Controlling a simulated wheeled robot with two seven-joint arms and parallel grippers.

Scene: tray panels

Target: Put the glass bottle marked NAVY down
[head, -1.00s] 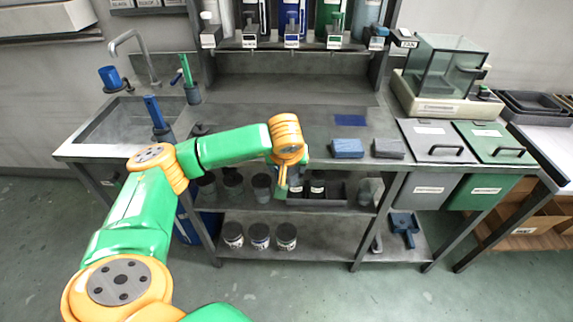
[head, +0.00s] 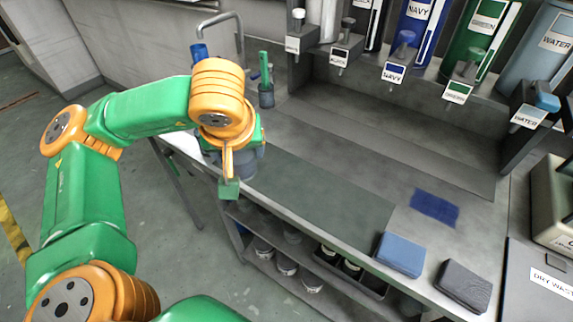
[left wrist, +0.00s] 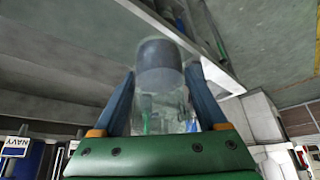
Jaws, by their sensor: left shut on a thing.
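My left gripper (head: 248,148) is over the left end of the counter, near the sink. In the left wrist view, the left gripper (left wrist: 160,72) is shut on a clear glass bottle (left wrist: 160,104) with a grey band at its far end. The bottle sits between the two blue-grey fingers, and no NAVY mark shows on it. In the head view the bottle (head: 250,165) is mostly hidden by the wrist and gripper. My right gripper is not in view.
A tap (head: 238,35) and a green-handled brush (head: 264,75) stand behind the gripper. Dispensers line the back, including a navy one (head: 412,35). A navy patch (head: 434,207), blue block (head: 400,254) and dark block (head: 464,286) lie right. The counter's middle (head: 330,185) is clear.

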